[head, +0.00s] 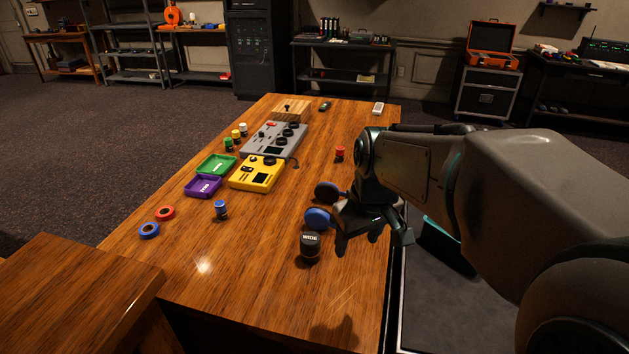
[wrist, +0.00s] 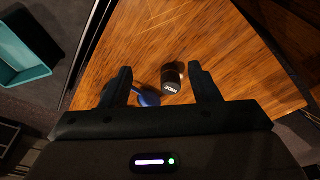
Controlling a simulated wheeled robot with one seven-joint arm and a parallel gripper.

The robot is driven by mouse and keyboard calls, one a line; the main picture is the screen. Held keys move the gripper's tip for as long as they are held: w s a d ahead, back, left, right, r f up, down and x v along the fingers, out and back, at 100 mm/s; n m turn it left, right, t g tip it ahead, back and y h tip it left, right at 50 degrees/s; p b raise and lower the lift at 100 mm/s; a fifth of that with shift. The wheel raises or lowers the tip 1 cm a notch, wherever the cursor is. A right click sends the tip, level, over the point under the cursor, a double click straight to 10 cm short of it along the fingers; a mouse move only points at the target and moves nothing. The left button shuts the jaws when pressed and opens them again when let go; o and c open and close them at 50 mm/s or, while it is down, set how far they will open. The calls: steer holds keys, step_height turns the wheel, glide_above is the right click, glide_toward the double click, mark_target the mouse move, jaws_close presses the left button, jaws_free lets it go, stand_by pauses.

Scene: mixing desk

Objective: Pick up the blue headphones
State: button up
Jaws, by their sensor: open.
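The blue headphones (head: 318,217) lie on the wooden desk near its right edge. In the head view two blue ear cups show, and my gripper hides part of the rest. My gripper (head: 358,240) is open and points down, just right of the headphones and above the desk. In the wrist view a blue part of the headphones (wrist: 150,97) shows between the fingers of my gripper (wrist: 160,69), closer to the left finger. The lower part there is hidden by the gripper body. I cannot tell the exact height gap.
A black canister marked WIDE (head: 310,247) stands close to the headphones; it also shows between the fingers in the wrist view (wrist: 171,78). A blue bottle (head: 221,209), purple tray (head: 203,187) and yellow box (head: 257,174) are farther left. A teal bin (wrist: 20,55) lies beyond the desk edge.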

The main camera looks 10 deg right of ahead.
steer(key=w+f+n+y, duration=0.2)
steer(key=w+n, duration=0.3)
steer(key=w, duration=0.9)
steer(key=n+y+b, duration=0.1)
steer(key=n+y, duration=0.1)
steer(key=n, duration=0.3)
glide_toward(328, 214)
steer(key=shift+g+h, duration=0.3)
steer(key=shift+g, duration=0.1)
steer(key=x, duration=1.2)
steer(key=shift+w+a+f+p, duration=0.15)
steer(key=shift+w+a+p, duration=0.2)
steer(key=shift+w+a, duration=0.1)
steer(key=shift+d, duration=0.1)
steer(key=c, duration=1.2)
